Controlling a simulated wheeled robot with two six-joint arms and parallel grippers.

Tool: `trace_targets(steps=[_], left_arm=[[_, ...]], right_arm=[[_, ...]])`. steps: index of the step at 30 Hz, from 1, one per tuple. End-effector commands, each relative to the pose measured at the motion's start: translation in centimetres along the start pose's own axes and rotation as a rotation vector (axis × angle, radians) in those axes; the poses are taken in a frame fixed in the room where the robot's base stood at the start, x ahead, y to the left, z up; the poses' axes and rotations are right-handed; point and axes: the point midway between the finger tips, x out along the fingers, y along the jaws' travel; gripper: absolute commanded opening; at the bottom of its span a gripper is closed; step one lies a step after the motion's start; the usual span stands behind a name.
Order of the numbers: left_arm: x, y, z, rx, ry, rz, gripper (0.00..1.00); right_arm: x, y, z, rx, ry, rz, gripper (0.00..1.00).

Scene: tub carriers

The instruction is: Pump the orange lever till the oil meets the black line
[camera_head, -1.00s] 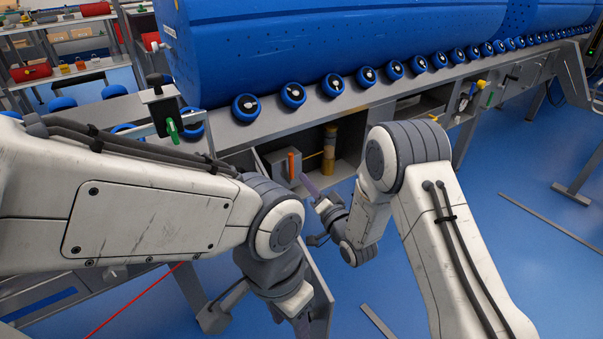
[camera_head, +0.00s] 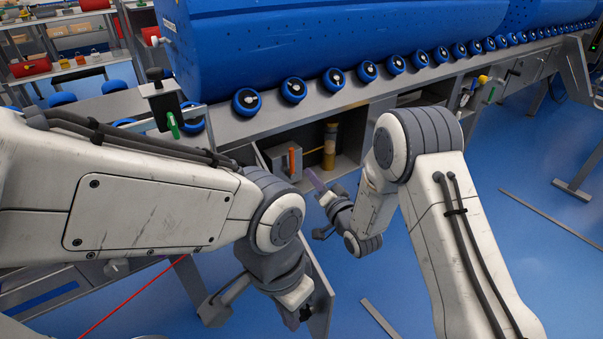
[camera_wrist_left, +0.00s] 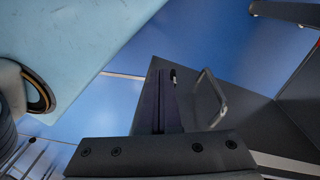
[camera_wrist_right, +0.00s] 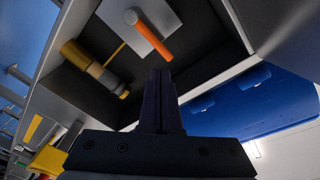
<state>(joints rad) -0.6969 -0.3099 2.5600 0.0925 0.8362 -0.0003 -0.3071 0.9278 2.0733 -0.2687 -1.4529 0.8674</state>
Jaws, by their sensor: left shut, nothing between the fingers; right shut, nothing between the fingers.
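The orange lever (camera_head: 291,160) sticks out of a grey pump box (camera_head: 280,163) in an open bay under the conveyor. A sight tube (camera_head: 329,147) with amber oil stands right of it. The black line is too small to make out. My right gripper (camera_head: 314,180) is shut and empty, in front of the bay, right of and below the lever. In the right wrist view its fingertips (camera_wrist_right: 161,72) point toward the orange lever (camera_wrist_right: 155,38) and look apart from it. The sight tube (camera_wrist_right: 95,68) lies left there. My left gripper (camera_head: 306,314) is shut and empty, low by a grey panel.
A blue tub (camera_head: 330,45) rests on blue rollers (camera_head: 247,101) above the bay. A green-handled clamp (camera_head: 172,124) stands at the left. Bay walls border the lever.

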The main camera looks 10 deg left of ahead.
Motion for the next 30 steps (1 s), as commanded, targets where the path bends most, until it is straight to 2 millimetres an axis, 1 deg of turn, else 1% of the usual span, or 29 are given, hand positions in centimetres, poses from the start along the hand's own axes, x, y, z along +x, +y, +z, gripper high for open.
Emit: trace_targets(steps=[1, 2, 5, 6, 8, 9, 11, 12, 14, 15, 18, 20, 21, 23, 24, 26, 27, 30], left_arm=[[0.0, 0.0, 0.0, 0.0, 0.0, 0.0, 0.0], [0.0, 0.0, 0.0, 0.0, 0.0, 0.0, 0.0], [0.0, 0.0, 0.0, 0.0, 0.0, 0.0, 0.0], [0.0, 0.0, 0.0, 0.0, 0.0, 0.0, 0.0], [0.0, 0.0, 0.0, 0.0, 0.0, 0.0, 0.0], [0.0, 0.0, 0.0, 0.0, 0.0, 0.0, 0.0], [0.0, 0.0, 0.0, 0.0, 0.0, 0.0, 0.0], [0.0, 0.0, 0.0, 0.0, 0.0, 0.0, 0.0], [0.0, 0.0, 0.0, 0.0, 0.0, 0.0, 0.0], [0.0, 0.0, 0.0, 0.0, 0.0, 0.0, 0.0], [0.0, 0.0, 0.0, 0.0, 0.0, 0.0, 0.0], [0.0, 0.0, 0.0, 0.0, 0.0, 0.0, 0.0], [0.0, 0.0, 0.0, 0.0, 0.0, 0.0, 0.0], [0.0, 0.0, 0.0, 0.0, 0.0, 0.0, 0.0], [0.0, 0.0, 0.0, 0.0, 0.0, 0.0, 0.0], [0.0, 0.0, 0.0, 0.0, 0.0, 0.0, 0.0], [0.0, 0.0, 0.0, 0.0, 0.0, 0.0, 0.0], [0.0, 0.0, 0.0, 0.0, 0.0, 0.0, 0.0]], right_arm=[[-0.3, 0.4, -1.2, -0.036, -0.01, 0.052, 0.0], [-0.6, 0.9, -1.7, -0.064, -0.025, 0.095, 0.0], [-2.7, 2.9, -4.0, -0.17, -0.099, 0.275, 0.0], [-4.1, 3.8, -4.9, -0.211, -0.141, 0.355, 0.0], [-6.7, 5.0, -5.9, -0.267, -0.217, 0.475, 0.0], [-8.7, 5.7, -6.5, -0.296, -0.272, 0.55, 0.0], [-12.1, 6.3, -7.0, -0.33, -0.363, 0.651, 0.0], [-14.3, 6.6, -7.1, -0.347, -0.426, 0.709, 0.0], [-17.5, 6.6, -7.0, -0.361, -0.519, 0.779, 0.0], [-19.4, 6.4, -6.8, -0.367, -0.578, 0.814, 0.0], [-23.8, 5.3, -5.9, -0.374, -0.721, 0.873, 0.0], [-25.9, 4.2, -5.2, -0.377, -0.803, 0.889, 0.0], [-27.2, 3.4, -4.6, -0.38, -0.856, 0.893, 0.0], [-29.1, 1.9, -3.6, -0.386, -0.938, 0.888, 0.0], [-30.1, 0.8, -2.8, -0.395, -0.994, 0.877, 0.0], [-31.5, -1.4, -1.4, -0.415, -1.082, 0.846, 0.0], [-32.3, -3.1, -0.4, -0.439, -1.142, 0.812, 0.0], [-33.8, -6.5, 1.8, -0.495, -1.257, 0.733, 0.0]])
